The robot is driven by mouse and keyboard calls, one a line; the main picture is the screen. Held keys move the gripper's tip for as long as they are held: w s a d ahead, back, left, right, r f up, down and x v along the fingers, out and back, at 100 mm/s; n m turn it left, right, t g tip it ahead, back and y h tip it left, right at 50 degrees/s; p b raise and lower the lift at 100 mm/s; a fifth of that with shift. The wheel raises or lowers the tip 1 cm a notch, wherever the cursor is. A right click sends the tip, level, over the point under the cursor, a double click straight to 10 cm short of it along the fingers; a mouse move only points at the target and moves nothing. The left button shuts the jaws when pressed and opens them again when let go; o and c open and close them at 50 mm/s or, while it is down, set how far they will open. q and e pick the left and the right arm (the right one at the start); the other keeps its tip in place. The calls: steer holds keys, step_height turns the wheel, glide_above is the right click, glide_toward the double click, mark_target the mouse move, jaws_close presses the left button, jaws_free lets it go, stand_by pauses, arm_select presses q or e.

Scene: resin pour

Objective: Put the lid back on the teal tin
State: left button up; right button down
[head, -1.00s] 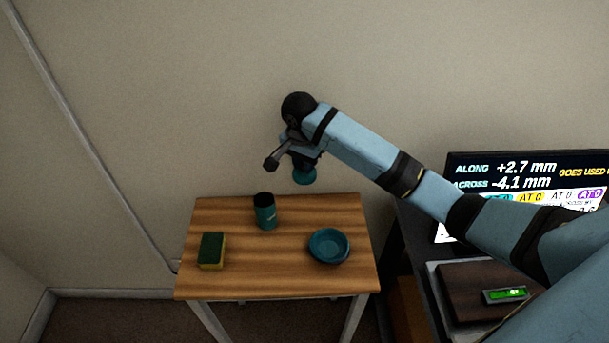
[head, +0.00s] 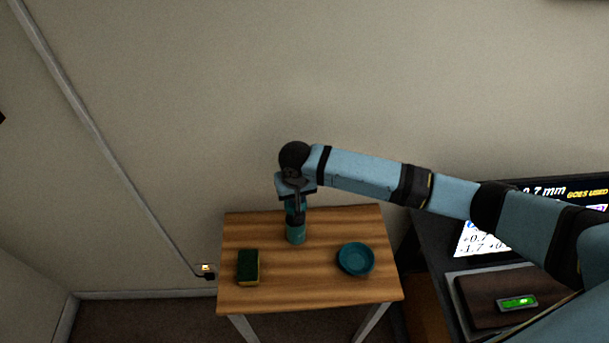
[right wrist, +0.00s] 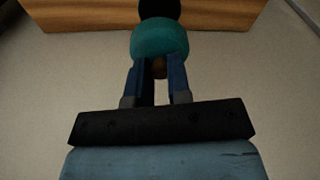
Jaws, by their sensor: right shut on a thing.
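The teal tin (head: 296,235) stands upright at the back middle of the small wooden table in the head view. Its dark mouth shows at the top, and in the right wrist view the dark mouth (right wrist: 160,8) lies beyond the lid. My right gripper (right wrist: 159,80) is shut on the brown knob of the round teal lid (right wrist: 160,40). The lid is in line with the tin in the head view, off its mouth. I cannot tell the exact gap or tilt. My left gripper is not in view.
A green and yellow sponge (head: 248,266) lies to the left on the wooden table (head: 311,290), and a teal bowl (head: 356,258) is to the right. A dark side desk (head: 433,236) with a screen stands further right. The table's front middle is clear.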

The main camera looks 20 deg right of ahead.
mark_target(295, 207)
steer(key=shift+s+a+f, duration=0.1)
steer(key=shift+a+f, duration=0.05)
steer(key=shift+a, duration=0.05)
steer(key=shift+s+d+f+b, duration=0.1)
steer(key=shift+f+b, duration=0.55)
steer(key=shift+b, duration=0.2)
step_height(295, 207, down, 3)
steer(key=b, duration=0.3)
steer(key=shift+b, duration=0.35)
steer(key=shift+f, duration=0.1)
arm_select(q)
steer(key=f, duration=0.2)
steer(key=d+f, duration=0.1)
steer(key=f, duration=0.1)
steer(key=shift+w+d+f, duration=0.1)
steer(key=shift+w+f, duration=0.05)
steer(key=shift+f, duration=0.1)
arm_select(e)
steer(key=shift+f, duration=0.85)
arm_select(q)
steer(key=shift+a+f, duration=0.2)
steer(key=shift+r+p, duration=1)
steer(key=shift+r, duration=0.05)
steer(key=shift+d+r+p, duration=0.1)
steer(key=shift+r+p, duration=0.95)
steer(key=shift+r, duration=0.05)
arm_select(e)
steer(key=shift+f, duration=0.2)
